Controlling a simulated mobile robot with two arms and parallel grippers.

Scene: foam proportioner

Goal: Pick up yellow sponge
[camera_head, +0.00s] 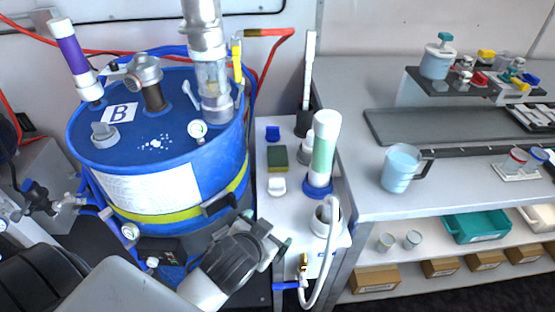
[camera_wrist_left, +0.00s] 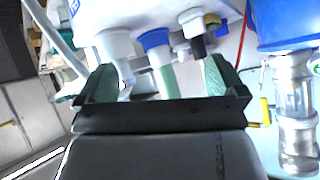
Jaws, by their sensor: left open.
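The sponge (camera_head: 277,156) is a small block with a dark green top and a yellowish front side. It lies flat on the narrow white counter beside the blue drum, between a blue item and a white item. My left gripper (camera_head: 268,231) is open and empty, lower in the head view than the sponge and clear of it. In the left wrist view the two greenish fingertips of the left gripper (camera_wrist_left: 160,78) stand wide apart. My right gripper is not in view.
The blue drum (camera_head: 155,165) stands left of the counter. A green-and-white cylinder (camera_head: 324,150) on a blue base and a white hose (camera_head: 333,240) stand right of the sponge. A blue item (camera_head: 273,133) and a white item (camera_head: 277,187) sit close to it.

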